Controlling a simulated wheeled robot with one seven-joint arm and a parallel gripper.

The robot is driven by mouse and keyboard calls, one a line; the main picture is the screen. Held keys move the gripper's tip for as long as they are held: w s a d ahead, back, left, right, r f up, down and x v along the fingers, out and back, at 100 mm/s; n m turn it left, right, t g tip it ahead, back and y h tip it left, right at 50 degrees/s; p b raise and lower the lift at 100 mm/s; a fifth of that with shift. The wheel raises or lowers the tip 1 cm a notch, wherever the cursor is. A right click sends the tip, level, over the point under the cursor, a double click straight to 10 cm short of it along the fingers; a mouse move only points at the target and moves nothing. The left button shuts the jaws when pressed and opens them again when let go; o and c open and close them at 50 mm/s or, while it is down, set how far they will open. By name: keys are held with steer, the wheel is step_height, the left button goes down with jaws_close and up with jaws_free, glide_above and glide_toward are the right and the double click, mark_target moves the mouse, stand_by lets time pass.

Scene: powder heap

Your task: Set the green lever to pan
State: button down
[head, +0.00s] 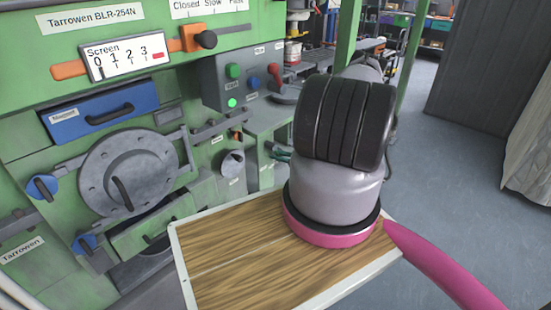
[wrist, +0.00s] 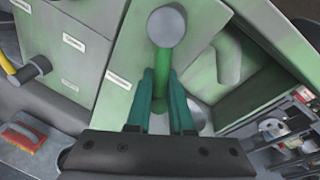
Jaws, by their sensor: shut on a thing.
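The green lever (wrist: 161,60) is in the wrist view, a green shaft with a round grey knob (wrist: 166,26) at its upper end. My gripper (wrist: 161,76) has its two teal fingers on either side of the shaft, below the knob, and is shut on it.
The green machine (head: 30,140) fills the left, with a round grey door (head: 130,172), a blue drawer (head: 100,110) and a button box (head: 233,85). A wood-topped surface (head: 235,255) lies below my arm. Open floor (head: 450,150) is at right.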

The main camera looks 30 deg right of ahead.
steer(key=shift+d+r+n, duration=0.1)
steer(key=shift+d+n, duration=0.15)
steer(key=shift+n, duration=0.15)
steer(key=shift+w, duration=0.1)
steer(key=c, duration=0.8)
jaws_free()
steer(key=v, duration=1.1)
